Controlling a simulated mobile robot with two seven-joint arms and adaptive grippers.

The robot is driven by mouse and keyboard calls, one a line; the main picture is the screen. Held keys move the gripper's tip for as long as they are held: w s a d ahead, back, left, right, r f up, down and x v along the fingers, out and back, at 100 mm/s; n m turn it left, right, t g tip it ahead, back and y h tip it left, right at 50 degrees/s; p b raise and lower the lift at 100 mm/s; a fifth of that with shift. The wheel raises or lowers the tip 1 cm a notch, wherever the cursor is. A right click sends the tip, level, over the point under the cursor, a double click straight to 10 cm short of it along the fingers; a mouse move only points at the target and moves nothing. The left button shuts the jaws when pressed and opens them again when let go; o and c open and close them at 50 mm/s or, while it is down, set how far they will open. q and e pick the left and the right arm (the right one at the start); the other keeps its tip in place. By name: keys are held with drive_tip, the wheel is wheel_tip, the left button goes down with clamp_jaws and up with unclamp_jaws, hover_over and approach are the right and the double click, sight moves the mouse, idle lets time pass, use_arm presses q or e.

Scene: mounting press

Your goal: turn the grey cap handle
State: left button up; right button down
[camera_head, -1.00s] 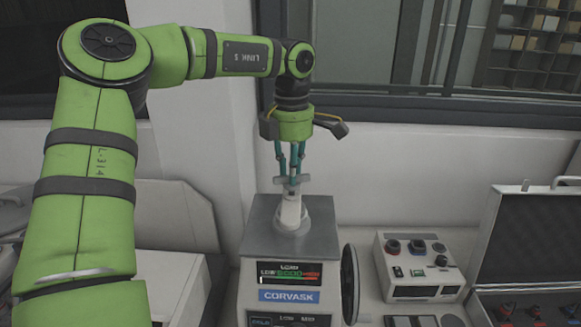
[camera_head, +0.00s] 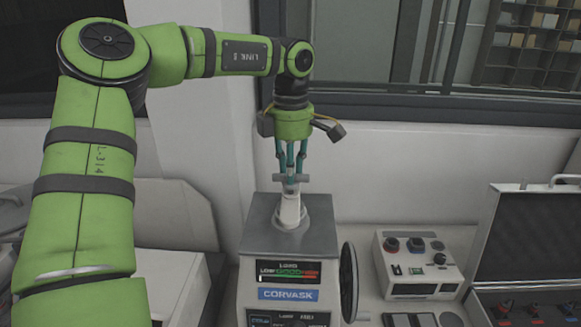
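The press (camera_head: 262,240) stands in the lower middle, with a pale cap neck (camera_head: 290,211) on its grey top. The grey cap handle (camera_head: 308,179) is a short bar across the top of that neck, lying nearly level across the picture. My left gripper (camera_head: 291,178) points straight down from above, its teal fingers around the middle of the handle. It looks shut on the handle, though the fingers hide the contact. My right gripper is not in view.
A black handwheel (camera_head: 348,283) is on the press's right side. A control box with knobs (camera_head: 418,262) and an open case (camera_head: 531,240) stand to the right. A window (camera_head: 440,60) and white wall are behind.

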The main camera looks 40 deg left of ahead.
use_arm(q)
drive_tip(key=shift+o, duration=0.4)
wheel_tip(320, 180, up, 12)
idle(0.4)
drive_tip(key=shift+f, duration=0.1)
idle(0.4)
